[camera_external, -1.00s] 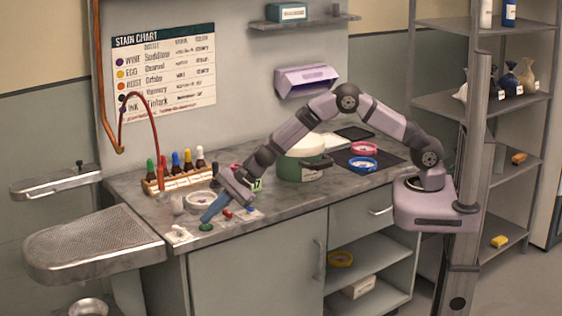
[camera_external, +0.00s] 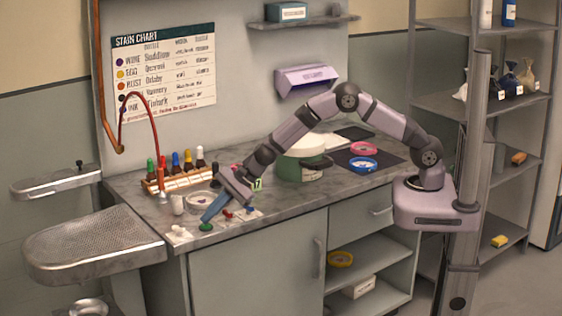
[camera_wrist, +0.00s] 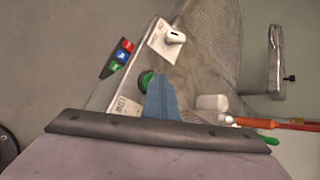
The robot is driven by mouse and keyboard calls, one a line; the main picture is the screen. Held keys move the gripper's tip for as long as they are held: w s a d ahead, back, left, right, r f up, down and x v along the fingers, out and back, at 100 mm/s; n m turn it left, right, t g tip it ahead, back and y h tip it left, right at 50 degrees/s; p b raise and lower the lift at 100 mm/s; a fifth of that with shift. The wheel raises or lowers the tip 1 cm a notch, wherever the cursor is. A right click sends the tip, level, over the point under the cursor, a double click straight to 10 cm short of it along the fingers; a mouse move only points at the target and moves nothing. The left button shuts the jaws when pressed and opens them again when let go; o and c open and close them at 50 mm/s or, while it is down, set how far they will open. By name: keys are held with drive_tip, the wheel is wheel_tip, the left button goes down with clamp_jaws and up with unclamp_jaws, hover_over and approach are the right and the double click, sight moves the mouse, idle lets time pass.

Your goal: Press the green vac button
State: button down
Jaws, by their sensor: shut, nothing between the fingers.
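The green button (camera_external: 206,227) sits near the front left edge of the grey counter. In the wrist view the green button (camera_wrist: 146,79) is round and partly hidden behind the blue fingers. My gripper (camera_external: 207,218) is shut and empty, tilted down to the left, with its blue fingertips just above or at the button. In the wrist view my gripper (camera_wrist: 158,80) overlaps the button's edge. I cannot tell whether the tips touch it or whether it is pressed in.
A white switch plate (camera_wrist: 161,45) is beside the button.

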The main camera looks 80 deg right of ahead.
drive_tip(key=shift+r+p, duration=2.55)
drive_tip(key=shift+r, duration=0.5)
